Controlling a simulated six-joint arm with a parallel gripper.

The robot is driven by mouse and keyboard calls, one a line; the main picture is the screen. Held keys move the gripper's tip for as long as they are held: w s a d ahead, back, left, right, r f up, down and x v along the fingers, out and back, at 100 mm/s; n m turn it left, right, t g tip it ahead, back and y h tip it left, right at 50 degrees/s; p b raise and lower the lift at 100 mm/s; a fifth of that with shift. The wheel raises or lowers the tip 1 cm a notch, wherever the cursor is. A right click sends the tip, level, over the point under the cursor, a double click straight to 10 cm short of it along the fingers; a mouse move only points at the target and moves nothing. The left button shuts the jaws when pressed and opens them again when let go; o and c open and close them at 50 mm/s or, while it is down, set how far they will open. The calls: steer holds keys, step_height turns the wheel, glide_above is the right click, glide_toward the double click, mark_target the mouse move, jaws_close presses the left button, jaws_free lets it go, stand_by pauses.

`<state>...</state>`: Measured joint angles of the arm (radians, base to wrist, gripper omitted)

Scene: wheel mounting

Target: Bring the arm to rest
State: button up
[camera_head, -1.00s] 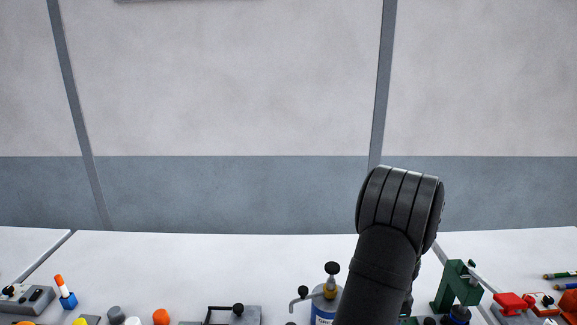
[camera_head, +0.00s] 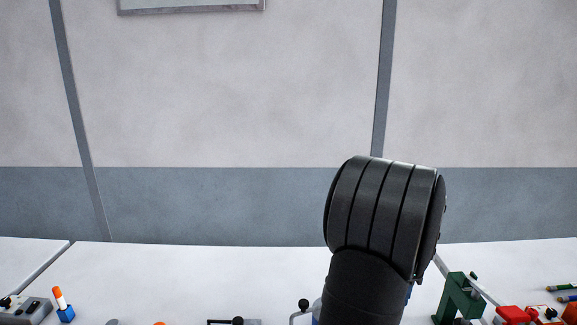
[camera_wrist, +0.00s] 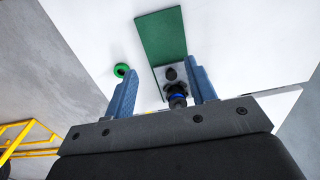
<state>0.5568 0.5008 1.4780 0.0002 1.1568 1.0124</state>
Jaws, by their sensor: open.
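My gripper (camera_wrist: 163,92) shows in the wrist view with its two blue fingers apart and nothing held between them. I cannot tell how far the fingers are from these. In the head view my dark arm rises in front of the table and the gripper itself is hidden.
In the head view a green stand (camera_head: 459,297) and red parts (camera_head: 514,314) are at the right of the table. A blue holder with an orange-tipped item (camera_head: 62,305) is at the left. In the wrist view a green ring (camera_wrist: 121,70) and a yellow frame (camera_wrist: 25,138) show.

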steer(key=d, duration=0.1)
steer(key=d+f, duration=0.1)
steer(key=d, duration=0.1)
steer(key=d+f, duration=0.1)
steer(key=shift+d, duration=0.35)
